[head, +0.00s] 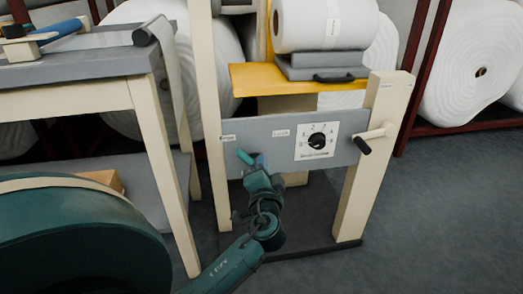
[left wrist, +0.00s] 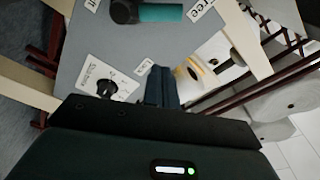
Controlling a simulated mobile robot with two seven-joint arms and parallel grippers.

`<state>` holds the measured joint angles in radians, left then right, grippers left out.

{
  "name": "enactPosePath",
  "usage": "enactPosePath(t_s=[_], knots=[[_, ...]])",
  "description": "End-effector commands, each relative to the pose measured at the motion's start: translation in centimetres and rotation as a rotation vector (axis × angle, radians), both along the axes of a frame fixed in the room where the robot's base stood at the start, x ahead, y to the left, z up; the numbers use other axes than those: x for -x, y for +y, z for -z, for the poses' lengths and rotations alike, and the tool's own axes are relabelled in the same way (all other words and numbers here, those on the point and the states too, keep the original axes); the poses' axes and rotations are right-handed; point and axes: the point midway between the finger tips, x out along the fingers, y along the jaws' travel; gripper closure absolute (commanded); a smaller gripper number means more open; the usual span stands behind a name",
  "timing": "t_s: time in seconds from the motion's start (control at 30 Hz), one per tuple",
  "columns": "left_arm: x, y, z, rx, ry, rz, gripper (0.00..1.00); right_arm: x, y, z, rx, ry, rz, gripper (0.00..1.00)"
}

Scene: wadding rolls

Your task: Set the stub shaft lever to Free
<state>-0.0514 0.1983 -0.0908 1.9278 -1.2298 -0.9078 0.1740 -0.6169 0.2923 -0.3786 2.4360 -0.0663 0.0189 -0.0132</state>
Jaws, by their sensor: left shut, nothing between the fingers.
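The stub shaft lever (head: 244,156) has a teal handle on the grey panel (head: 350,155). The handle slants up-left toward the Free label (head: 228,138), away from the Lock label (head: 281,132). Its pivot is hidden behind my left gripper (head: 262,163) in the head view. In the left wrist view the lever (left wrist: 165,12) shows a black hub, and its handle ends beside the Free label (left wrist: 207,8). My left gripper (left wrist: 161,88) is shut and empty, apart from the handle, with its fingers near the Lock label (left wrist: 144,67). My right gripper is not in view.
A numbered dial (head: 317,141) sits right of the lever, and a crank with a black grip (head: 363,145) is on the right post. A wadding roll (head: 325,22) rests above. A work table (head: 85,66) stands at the left. The right floor (head: 450,210) is clear.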

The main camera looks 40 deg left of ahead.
Motion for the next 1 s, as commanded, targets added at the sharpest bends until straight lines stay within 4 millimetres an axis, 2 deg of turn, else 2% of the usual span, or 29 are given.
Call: enactPosePath(t_s=[0.1, 0.27, 1.0], knots=[[1.1, -1.1, 0.2, 0.002, 0.002, 0.0, 1.0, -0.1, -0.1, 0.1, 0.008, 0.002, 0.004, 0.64], [1.8, -1.7, 0.2, 0.0, 0.0, 0.0, 1.0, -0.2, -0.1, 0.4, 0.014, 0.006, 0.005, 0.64], [1.8, -1.7, 0.2, 0.0, 0.0, 0.0, 1.0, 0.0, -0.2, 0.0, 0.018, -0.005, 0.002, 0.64]])
